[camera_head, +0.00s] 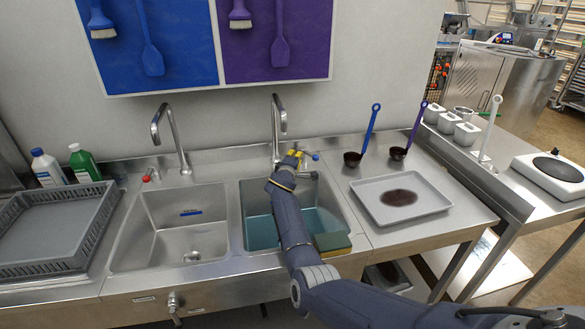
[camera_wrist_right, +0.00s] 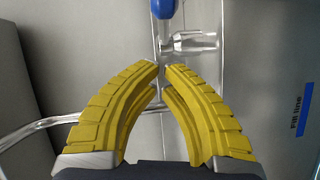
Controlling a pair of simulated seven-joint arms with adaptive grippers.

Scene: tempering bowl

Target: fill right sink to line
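The right sink (camera_head: 245,190) holds blue-green water (camera_head: 262,232). My right forearm crosses over it and hides part of the basin. Its chrome faucet (camera_head: 276,115) stands behind it, and a blue-tipped tap lever (camera_head: 315,157) is beside my right gripper (camera_head: 293,156). In the right wrist view the yellow fingers (camera_wrist_right: 163,68) curve together with only a slim gap at the tips and nothing clearly between them. The blue lever tip (camera_wrist_right: 166,8) and chrome valve (camera_wrist_right: 190,43) show just beyond the fingertips. A blue "Fill line" label (camera_wrist_right: 299,100) is at the right. My left gripper is not in view.
The left sink (camera_head: 150,235) looks empty, with a blue mark on its back wall. A sponge (camera_head: 332,242) lies at the right sink's front edge. A tray (camera_head: 430,195) with a dark patch and two ladles (camera_head: 353,158) (camera_head: 398,153) are to the right. A grey rack (camera_head: 70,263) stands left.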

